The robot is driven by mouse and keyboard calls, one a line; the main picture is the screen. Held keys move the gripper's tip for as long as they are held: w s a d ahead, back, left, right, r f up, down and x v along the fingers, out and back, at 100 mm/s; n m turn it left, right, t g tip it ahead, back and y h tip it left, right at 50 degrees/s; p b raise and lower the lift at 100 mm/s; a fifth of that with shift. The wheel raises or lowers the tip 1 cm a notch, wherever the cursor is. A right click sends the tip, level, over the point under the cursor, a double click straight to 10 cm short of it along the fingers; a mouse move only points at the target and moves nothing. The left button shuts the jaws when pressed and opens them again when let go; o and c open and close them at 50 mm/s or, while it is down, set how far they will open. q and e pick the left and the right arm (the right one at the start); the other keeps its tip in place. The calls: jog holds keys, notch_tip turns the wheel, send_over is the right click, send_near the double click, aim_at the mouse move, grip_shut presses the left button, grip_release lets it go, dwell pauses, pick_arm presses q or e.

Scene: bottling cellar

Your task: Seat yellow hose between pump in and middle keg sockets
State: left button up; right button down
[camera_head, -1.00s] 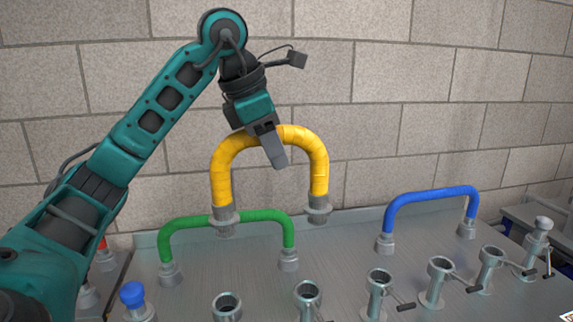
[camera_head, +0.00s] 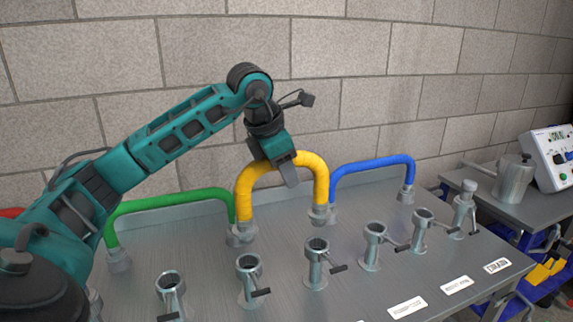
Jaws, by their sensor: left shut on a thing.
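The yellow hose (camera_head: 247,187) is an upright arch with a grey metal fitting at each end. My left gripper (camera_head: 289,176) is shut on the top of its arch, with the fingers pointing down. Its left fitting (camera_head: 242,234) appears just behind and above one open socket (camera_head: 249,267). Its right fitting (camera_head: 321,215) appears behind and above another socket (camera_head: 317,250). Both fittings look apart from these sockets; their exact height is unclear. Other open sockets stand at the left (camera_head: 171,284) and right (camera_head: 375,234). Which are pump in and middle keg cannot be read. My right gripper is out of view.
A green hose (camera_head: 170,199) and a blue hose (camera_head: 372,163) stand behind on the steel bench (camera_head: 210,270). Side levers stick out from the sockets. White labels (camera_head: 408,307) lie at the front right. A control box (camera_head: 550,158) and metal jug (camera_head: 514,178) stand farther right.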

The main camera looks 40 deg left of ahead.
pick_arm(q)
notch_tip(320, 180, down, 8)
jog(key=b, duration=0.6)
jog(key=shift+r+b, duration=0.15)
jog(key=shift+b, duration=0.15)
dwell(0.6)
jog(key=shift+f, duration=0.4)
dwell(0.4)
jog(key=o, duration=1.1)
jog(key=shift+o, duration=0.2)
jog(key=shift+f, duration=0.1)
